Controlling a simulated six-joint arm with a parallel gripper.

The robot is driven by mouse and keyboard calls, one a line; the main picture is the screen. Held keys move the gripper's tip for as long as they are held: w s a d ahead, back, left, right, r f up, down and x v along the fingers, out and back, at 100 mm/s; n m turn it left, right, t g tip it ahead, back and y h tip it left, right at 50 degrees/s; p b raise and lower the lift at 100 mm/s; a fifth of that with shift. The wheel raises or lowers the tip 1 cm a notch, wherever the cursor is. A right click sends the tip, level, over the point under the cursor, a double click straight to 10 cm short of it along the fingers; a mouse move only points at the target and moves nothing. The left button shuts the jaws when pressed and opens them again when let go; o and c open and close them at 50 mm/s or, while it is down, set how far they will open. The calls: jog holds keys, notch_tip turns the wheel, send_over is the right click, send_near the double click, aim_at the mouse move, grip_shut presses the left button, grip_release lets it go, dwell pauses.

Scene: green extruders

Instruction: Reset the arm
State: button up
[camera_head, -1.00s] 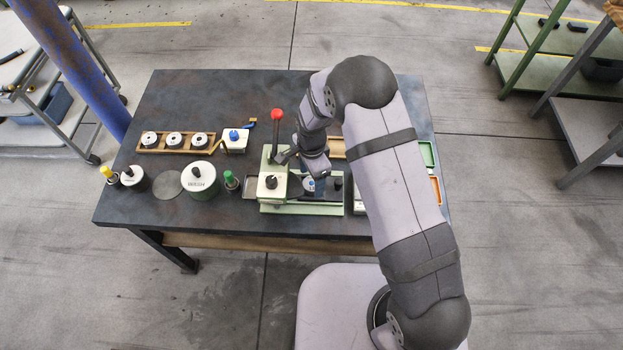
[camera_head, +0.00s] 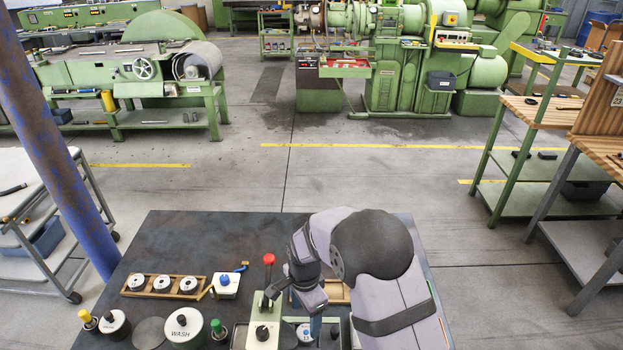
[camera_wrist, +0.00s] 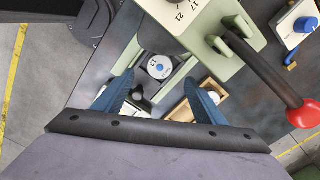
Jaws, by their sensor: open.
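My gripper (camera_wrist: 160,98) is open in the wrist view, its two blue fingers apart with nothing between them. It hangs above the green press-like fixture (camera_wrist: 235,50), and a white disc with a blue centre (camera_wrist: 159,67) lies in the fixture's bed beyond the fingertips. My arm covers the right part of the table.
On the dark table (camera_head: 180,240) stand a wooden rack (camera_head: 162,286) with several white discs, a white block with a blue knob (camera_head: 225,285), a WASH pot (camera_head: 184,326) and small bottles. The table's back strip is clear. Shelving (camera_head: 540,150) stands to the right, a trolley (camera_head: 40,215) to the left.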

jog(key=n, duration=0.3)
jog(key=shift+s+n, duration=0.1)
jog(key=shift+n, duration=0.3)
jog(key=shift+s+d+f+n, duration=0.1)
jog(key=shift+s+n, duration=0.05)
jog(key=shift+n, duration=0.55)
jog(key=s+d+r+n+g+h, duration=0.1)
jog(key=s+d+n+g, duration=0.1)
jog(key=s+d+n, duration=0.45)
jog(key=s+d+n+g, duration=0.15)
jog(key=s+n, duration=0.25)
jog(key=s, duration=0.6)
jog(key=s+d+r+m+t+y, duration=0.1)
jog(key=d+r+m+t, duration=0.2)
jog(key=d+r, duration=0.6)
jog(key=shift+r+m, duration=0.45)
jog(key=shift+r, duration=0.2)
jog(key=shift+t, duration=0.25)
